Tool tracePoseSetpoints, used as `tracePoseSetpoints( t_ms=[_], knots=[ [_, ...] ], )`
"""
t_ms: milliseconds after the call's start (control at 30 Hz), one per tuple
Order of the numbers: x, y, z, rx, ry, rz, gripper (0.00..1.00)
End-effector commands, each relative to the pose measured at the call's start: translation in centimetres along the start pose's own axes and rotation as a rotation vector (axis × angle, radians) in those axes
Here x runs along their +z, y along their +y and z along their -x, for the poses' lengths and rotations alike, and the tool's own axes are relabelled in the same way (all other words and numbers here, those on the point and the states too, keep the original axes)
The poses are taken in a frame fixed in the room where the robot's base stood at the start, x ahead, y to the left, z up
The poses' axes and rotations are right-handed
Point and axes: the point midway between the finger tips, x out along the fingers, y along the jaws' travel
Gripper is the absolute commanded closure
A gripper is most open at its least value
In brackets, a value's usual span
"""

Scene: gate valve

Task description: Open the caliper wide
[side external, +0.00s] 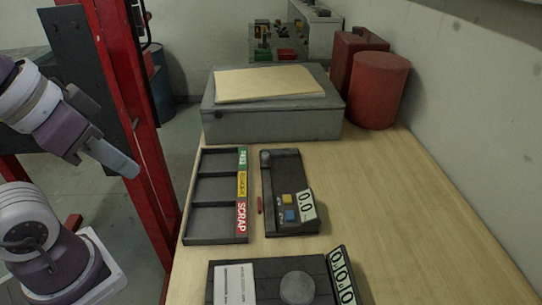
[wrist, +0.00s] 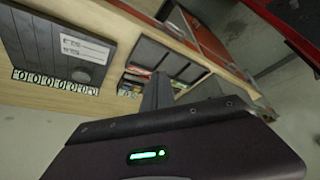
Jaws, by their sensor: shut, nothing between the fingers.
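A dark flat device (side external: 284,180) lies on the wooden bench in the side view. It has a yellow and a blue button and a tilted display reading 0.0. A small red piece (side external: 259,205) shows at its left edge. It may be the caliper, but I cannot make out jaws. My gripper (side external: 128,168) is at the left, off the bench's left edge and well apart from the device. It is shut and empty, pointing down to the right. In the wrist view, its dark body fills the bottom, and the device is not clear.
A three-compartment tray (side external: 215,240) with coloured labels, one reading SCRAP, lies left of the device. A dark unit (side external: 248,294) with a round plate stands in front. A grey box (side external: 270,124) and red canister (side external: 378,90) stand behind. The bench's right side is clear. A red post (side external: 135,100) stands near my arm.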

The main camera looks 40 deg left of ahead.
Motion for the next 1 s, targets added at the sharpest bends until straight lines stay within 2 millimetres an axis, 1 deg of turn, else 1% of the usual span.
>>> tracePoseSetpoints(
  t_ms=[367, 400, 467, 500, 567, 600, 667, 700, 733, 767, 800, 867, 900, 1000],
  knots=[
    [0.0, 0.0, 0.0, 0.000, 0.000, 0.000, 1.00],
    [0.0, 0.0, 0.0, 0.000, 0.000, 0.000, 0.96],
    [-0.3, 0.0, 0.1, 0.000, -0.005, 0.015, 0.84],
    [-1.1, 0.0, 0.1, 0.000, -0.017, 0.047, 0.76],
    [-3.1, 0.0, 0.1, -0.002, -0.050, 0.140, 0.65],
    [-5.0, 0.0, 0.0, -0.007, -0.080, 0.232, 0.62],
    [-8.5, 0.1, -0.9, -0.024, -0.134, 0.400, 0.62],
    [-10.9, 0.1, -1.8, -0.042, -0.171, 0.521, 0.62],
    [-12.6, 0.1, -2.8, -0.059, -0.199, 0.613, 0.62],
    [-14.2, 0.1, -3.9, -0.079, -0.226, 0.706, 0.62],
    [-16.3, 0.1, -5.7, -0.111, -0.260, 0.831, 0.62],
    [-19.0, 0.2, -8.8, -0.166, -0.305, 1.011, 0.62],
    [-20.4, 0.2, -11.0, -0.205, -0.328, 1.121, 0.62],
    [-22.5, 0.3, -15.9, -0.297, -0.367, 1.344, 0.62]
  ],
)
